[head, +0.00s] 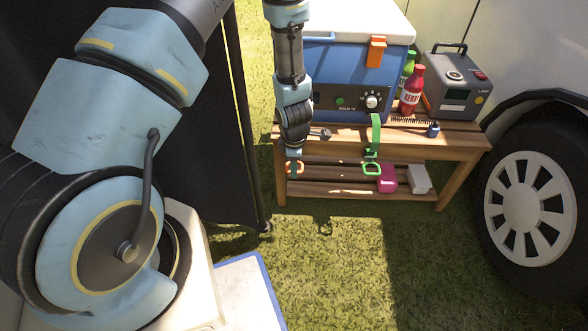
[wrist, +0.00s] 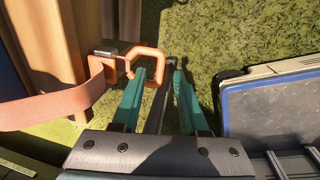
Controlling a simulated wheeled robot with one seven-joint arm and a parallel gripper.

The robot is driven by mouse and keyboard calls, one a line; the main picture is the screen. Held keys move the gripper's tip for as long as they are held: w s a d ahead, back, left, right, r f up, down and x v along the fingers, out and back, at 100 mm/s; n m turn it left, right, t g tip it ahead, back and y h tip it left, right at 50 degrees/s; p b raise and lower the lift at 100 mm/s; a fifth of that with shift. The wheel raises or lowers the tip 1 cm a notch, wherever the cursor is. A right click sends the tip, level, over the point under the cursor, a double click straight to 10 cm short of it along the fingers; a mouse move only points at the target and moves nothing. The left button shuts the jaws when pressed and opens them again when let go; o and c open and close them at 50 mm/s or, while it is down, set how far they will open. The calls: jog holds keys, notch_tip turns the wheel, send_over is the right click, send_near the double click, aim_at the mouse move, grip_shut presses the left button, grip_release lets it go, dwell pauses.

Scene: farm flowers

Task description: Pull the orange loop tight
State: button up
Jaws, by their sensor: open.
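The orange loop (wrist: 161,60) shows in the wrist view at the end of a wide orange strap (wrist: 55,108) with a metal buckle (wrist: 105,52). In the head view the loop (head: 299,168) hangs small below the bench top's left end. My gripper (wrist: 160,72) is open, with its teal fingers at the loop. One side of the loop appears to lie between the fingers, and the left fingertip overlaps its opening. Contact cannot be told. In the head view my gripper (head: 293,154) is at the bench's left end, partly hidden by my wrist.
A blue cooler (head: 345,75) stands on the wooden bench (head: 455,143). A green strap (head: 375,133) with a green loop (head: 371,168) hangs to the right. Pink (head: 387,178) and white (head: 419,179) boxes sit on the lower shelf. Grass in front is clear; a vehicle wheel (head: 525,205) is right.

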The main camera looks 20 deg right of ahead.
jog(key=shift+w+f, duration=0.1)
jog(key=shift+f, duration=0.4)
grip_shut()
dwell(1.2)
